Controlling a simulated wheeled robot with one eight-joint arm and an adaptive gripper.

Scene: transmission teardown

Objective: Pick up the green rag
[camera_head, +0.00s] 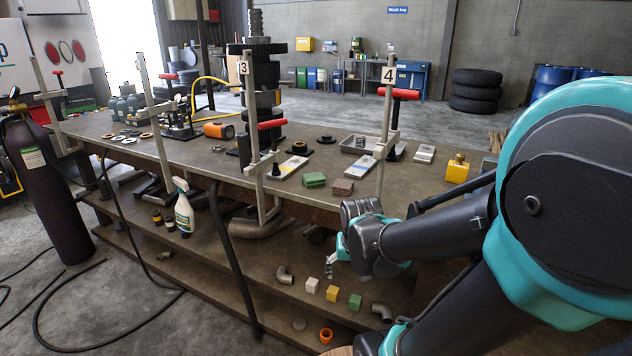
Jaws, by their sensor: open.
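The green rag (314,180) lies folded on the workbench top (225,160), near the front edge, just right of the clamp marked 3. A brown folded cloth or block (343,187) lies close to its right. My gripper (331,268) is in front of the bench, below the top's level and to the right of the rag, well apart from it. The gripper is small in view, and its fingers look open and empty. Part of it is hidden by my own arm links.
Clamps with red handles, including one marked 4 (387,120), stand upright along the front edge beside the rag. A tall dark gear stack (262,90) stands behind left. The lower shelf holds coloured cubes (332,293) and a spray bottle (184,210).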

